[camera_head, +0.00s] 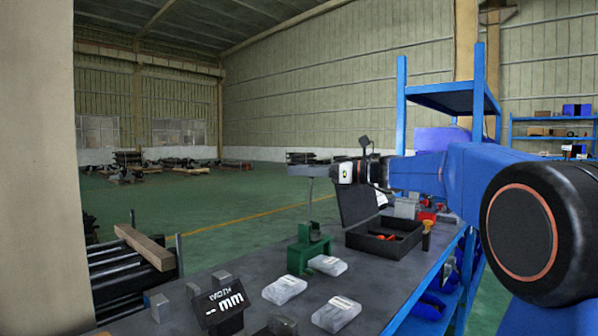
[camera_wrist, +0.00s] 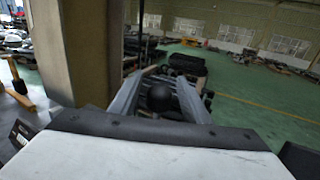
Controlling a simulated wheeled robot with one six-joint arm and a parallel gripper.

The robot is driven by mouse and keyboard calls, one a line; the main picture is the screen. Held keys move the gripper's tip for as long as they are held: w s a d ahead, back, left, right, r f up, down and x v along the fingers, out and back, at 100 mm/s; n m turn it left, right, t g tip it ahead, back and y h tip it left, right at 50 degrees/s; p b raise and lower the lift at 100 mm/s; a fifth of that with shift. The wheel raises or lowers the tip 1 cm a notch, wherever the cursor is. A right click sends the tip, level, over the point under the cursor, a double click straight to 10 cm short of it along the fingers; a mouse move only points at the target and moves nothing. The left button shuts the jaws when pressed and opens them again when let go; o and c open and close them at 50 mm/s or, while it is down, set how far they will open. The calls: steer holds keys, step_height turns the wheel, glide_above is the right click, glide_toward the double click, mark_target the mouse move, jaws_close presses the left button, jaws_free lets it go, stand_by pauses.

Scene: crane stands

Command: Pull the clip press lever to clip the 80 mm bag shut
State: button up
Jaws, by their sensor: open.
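The green clip press (camera_head: 309,249) stands on the dark bench. Its thin lever (camera_head: 309,198) rises upright to the height of my gripper. My gripper (camera_head: 303,158) is level above the press, its fingers pointing left. In the wrist view, a black ball knob (camera_wrist: 159,97) shows between the two grey fingers of my gripper (camera_wrist: 157,88). The fingers are open, with a gap on each side of the knob. A clear bag (camera_head: 328,265) with a white label lies at the front right foot of the press. I cannot read its size.
Two more labelled bags (camera_head: 284,290) lie nearer on the bench. A black sign reading "mm" (camera_head: 220,304) stands with grey blocks at the front left. An open black case (camera_head: 385,240) stands right of the press. A beige pillar (camera_head: 38,170) rises at the left.

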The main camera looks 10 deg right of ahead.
steer(key=shift+w+a, duration=0.25)
steer(key=shift+a, duration=0.2)
jaws_close()
